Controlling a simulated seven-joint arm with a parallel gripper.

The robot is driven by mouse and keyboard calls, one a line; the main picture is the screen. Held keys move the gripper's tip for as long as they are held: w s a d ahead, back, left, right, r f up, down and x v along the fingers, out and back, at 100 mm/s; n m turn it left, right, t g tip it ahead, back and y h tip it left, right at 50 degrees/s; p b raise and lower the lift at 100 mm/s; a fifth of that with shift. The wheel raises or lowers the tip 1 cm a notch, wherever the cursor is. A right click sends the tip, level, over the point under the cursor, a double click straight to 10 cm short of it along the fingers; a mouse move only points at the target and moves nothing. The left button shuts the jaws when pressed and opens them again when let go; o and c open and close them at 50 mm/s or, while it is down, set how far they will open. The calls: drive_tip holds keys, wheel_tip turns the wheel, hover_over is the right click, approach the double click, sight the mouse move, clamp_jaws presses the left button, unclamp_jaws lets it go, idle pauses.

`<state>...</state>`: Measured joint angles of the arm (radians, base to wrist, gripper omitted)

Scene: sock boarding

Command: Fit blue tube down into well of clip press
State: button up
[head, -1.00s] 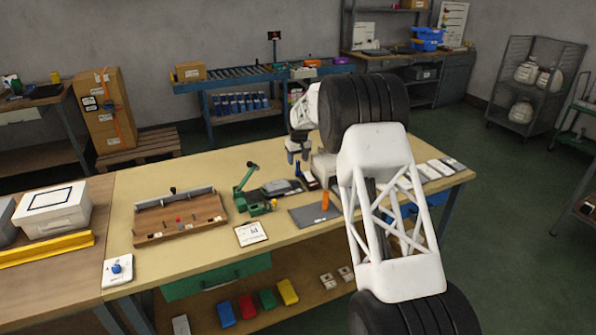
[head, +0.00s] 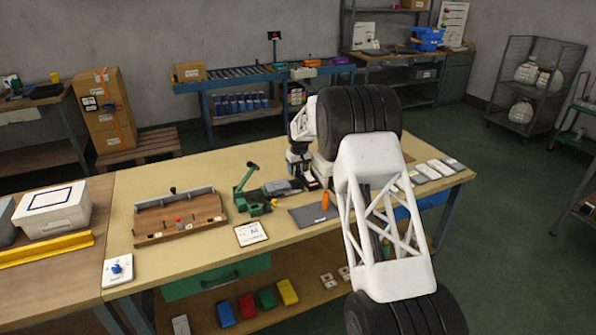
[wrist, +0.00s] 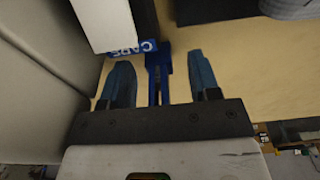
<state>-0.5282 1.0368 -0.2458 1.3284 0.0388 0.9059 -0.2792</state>
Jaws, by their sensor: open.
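The blue tube (wrist: 156,70) shows in the wrist view, between my two open fingers, with a gap on each side. In the head view my gripper covers it and I cannot make it out. My gripper (head: 299,172) is open and points down near the back middle of the table; its fingers also show in the wrist view (wrist: 161,82). The green lever device (head: 246,192), which looks like the clip press, stands left of my gripper in the head view. Its well is too small to make out.
An orange tube (head: 325,201) stands on a grey mat (head: 308,216) in front of my gripper. A white box with a blue CAPS label (wrist: 144,47) is close beside my fingers.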

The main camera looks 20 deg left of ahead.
idle(0.5)
clamp_jaws()
drive_tip(key=shift+r, duration=0.1)
drive_tip(key=shift+r, duration=1.8)
drive_tip(key=shift+s+d+f, duration=0.1)
drive_tip(key=shift+s+d, duration=0.05)
drive_tip(key=shift+s, duration=0.15)
drive_tip(key=s+d, duration=0.2)
drive_tip(key=s, duration=0.2)
drive_tip(key=s+d+r, duration=0.1)
drive_tip(key=s+d, duration=0.2)
drive_tip(key=s, duration=0.1)
drive_tip(key=s+d, duration=0.2)
drive_tip(key=s, duration=0.3)
drive_tip(key=shift+s+d+r, duration=0.1)
drive_tip(key=shift+d+r, duration=0.1)
drive_tip(key=shift+d, duration=0.1)
